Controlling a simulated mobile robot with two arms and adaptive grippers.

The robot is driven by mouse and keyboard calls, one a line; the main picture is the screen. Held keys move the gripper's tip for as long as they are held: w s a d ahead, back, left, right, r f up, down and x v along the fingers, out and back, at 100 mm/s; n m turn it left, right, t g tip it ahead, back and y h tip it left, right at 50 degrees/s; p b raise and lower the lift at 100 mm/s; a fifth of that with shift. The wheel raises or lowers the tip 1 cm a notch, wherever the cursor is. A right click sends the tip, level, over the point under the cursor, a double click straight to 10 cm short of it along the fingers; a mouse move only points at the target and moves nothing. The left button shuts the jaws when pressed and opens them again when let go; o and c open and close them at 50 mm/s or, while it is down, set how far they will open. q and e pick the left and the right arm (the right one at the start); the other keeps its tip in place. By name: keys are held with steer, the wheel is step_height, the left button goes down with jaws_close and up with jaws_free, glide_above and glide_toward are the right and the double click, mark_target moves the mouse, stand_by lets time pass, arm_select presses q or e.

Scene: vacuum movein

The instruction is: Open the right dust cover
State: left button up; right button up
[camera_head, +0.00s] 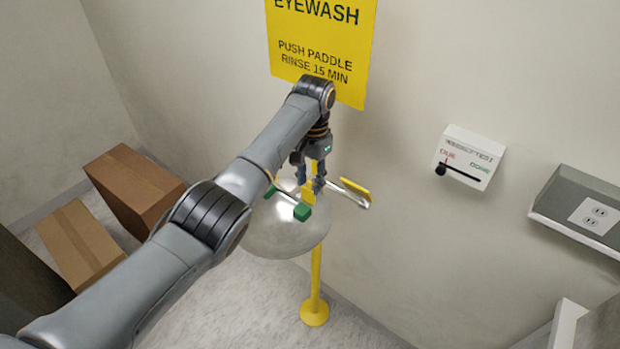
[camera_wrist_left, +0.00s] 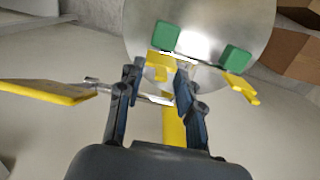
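Two green blocks, seemingly the dust covers, sit on a thin bar over a shiny round bowl (camera_head: 275,238). In the head view the right one (camera_head: 302,212) shows clearly and the left one (camera_head: 270,191) is partly behind my arm. The wrist view is turned about, so the right one (camera_wrist_left: 165,36) shows left of the other (camera_wrist_left: 236,58). My left gripper (camera_head: 314,184) points down behind the bowl, close to the wall. Its fingers (camera_wrist_left: 157,82) are apart, with a silver rod crossing near them; contact cannot be told. My right gripper is out of view.
A yellow paddle (camera_head: 356,188) on a silver lever sticks out beside my left gripper; it also shows in the wrist view (camera_wrist_left: 45,91). A yellow post (camera_head: 315,285) stands below. Boxes (camera_head: 135,185) lie at left. A slider panel (camera_head: 468,157) hangs on the right wall.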

arm_select(q)
steer(key=shift+r, duration=0.25)
step_height(320, 180, up, 11)
steer(key=shift+w+d+r, duration=0.2)
steer(key=shift+w, duration=0.1)
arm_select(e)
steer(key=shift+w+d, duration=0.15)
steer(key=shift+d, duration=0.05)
